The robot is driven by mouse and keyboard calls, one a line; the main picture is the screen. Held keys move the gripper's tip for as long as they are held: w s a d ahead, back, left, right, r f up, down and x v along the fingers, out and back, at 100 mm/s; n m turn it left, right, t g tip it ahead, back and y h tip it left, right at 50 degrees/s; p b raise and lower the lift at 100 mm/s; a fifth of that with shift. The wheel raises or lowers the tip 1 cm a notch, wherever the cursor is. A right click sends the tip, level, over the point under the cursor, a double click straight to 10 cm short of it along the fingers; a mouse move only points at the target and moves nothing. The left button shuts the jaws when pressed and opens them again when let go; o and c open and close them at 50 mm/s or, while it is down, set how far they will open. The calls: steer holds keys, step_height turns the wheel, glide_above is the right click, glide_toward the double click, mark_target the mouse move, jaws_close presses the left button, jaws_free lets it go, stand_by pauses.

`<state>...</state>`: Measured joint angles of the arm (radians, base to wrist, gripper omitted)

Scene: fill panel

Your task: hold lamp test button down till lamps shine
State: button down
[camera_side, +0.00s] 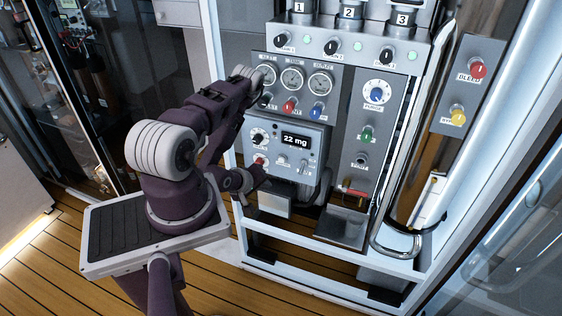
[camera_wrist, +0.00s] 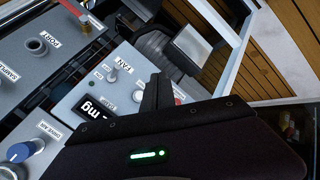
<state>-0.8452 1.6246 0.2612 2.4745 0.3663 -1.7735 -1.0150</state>
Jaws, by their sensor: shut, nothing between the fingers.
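My gripper (camera_side: 258,174) is shut and empty, low in front of the grey box with the "22 mg" display (camera_side: 295,140). In the wrist view its dark fingers (camera_wrist: 157,92) stand in front of the same box. A red button (camera_side: 261,160) on the box's lower left is right by the fingertips; a bit of red shows beside the finger in the wrist view. I cannot read its label or tell whether the fingers touch it. Small pale-green lamps (camera_side: 358,47) sit on the upper panel; whether they are lit is unclear.
A black knob (camera_side: 258,137) and the fan switch (camera_wrist: 112,76) are on the same box. Gauges (camera_side: 292,80) and coloured knobs are above. The purge dial (camera_side: 377,92) is to the right. A white frame rail (camera_side: 330,258) runs below.

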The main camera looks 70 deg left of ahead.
mark_target(282, 160)
steer(key=w+a, duration=0.6)
steer(key=shift+w+a, duration=0.15)
stand_by(2.2)
steer(key=shift+w+a, duration=0.3)
